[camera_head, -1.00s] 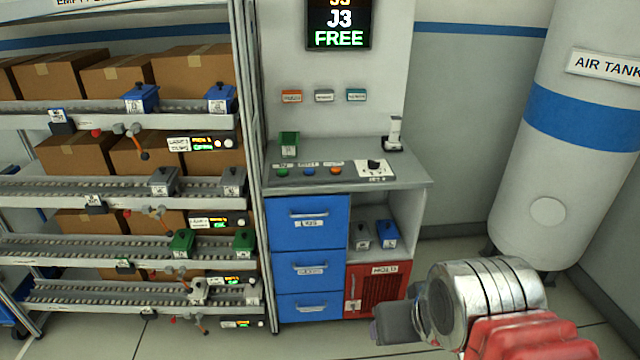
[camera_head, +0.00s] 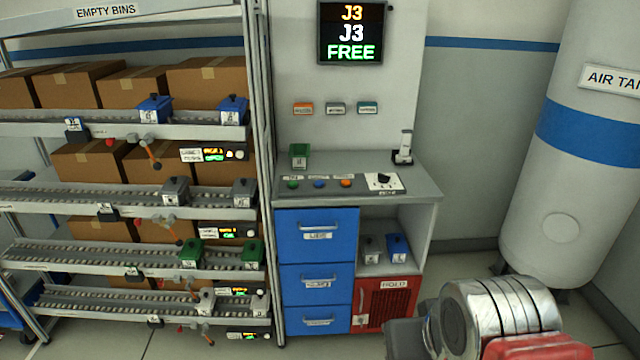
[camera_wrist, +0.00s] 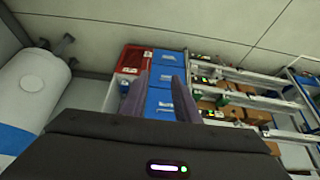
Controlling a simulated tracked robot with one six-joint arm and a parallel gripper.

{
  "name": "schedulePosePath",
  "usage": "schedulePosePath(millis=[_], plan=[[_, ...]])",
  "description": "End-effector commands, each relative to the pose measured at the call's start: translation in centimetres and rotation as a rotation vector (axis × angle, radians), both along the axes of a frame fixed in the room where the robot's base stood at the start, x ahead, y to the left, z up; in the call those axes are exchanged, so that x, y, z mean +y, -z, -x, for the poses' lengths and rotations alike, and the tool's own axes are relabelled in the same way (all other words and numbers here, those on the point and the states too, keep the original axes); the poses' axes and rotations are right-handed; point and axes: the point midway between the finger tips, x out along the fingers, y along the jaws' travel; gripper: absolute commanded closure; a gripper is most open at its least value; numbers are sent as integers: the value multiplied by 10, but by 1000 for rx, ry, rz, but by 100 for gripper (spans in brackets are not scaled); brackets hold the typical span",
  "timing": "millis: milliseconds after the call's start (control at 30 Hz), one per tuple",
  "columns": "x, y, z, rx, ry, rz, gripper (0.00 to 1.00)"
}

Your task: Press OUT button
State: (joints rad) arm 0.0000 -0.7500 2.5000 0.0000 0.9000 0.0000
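Green (camera_head: 293,184), blue (camera_head: 319,183) and orange (camera_head: 346,182) buttons sit in a row on the grey worktop. The small labels by them are too small to read, so I cannot tell which one is OUT. In the wrist view my gripper (camera_wrist: 159,98) has two dark fingers apart with nothing between them. It points toward the blue drawers and the red cabinet, some distance away. In the head view my arm is at the lower right, in front of and below the worktop; the fingertips are not clear there.
The worktop (camera_head: 420,190) carries a black knob panel (camera_head: 384,181), a green bin (camera_head: 299,155) and a small white-and-black device (camera_head: 403,148). A screen (camera_head: 351,33) reads "J3 FREE". A roller rack (camera_head: 60,196) with bins stands left, an air tank (camera_head: 575,170) right. Floor between is open.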

Motion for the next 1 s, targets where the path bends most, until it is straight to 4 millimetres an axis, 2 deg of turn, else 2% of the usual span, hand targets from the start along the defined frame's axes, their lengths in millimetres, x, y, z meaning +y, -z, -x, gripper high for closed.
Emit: schedulePosePath(millis=[33, 400, 1000], plan=[[0, 0, 0, 0, 0, 0, 75], [0, 0, 0, 0, 0, 0, 100], [0, 0, 0, 0, 0, 0, 100]])
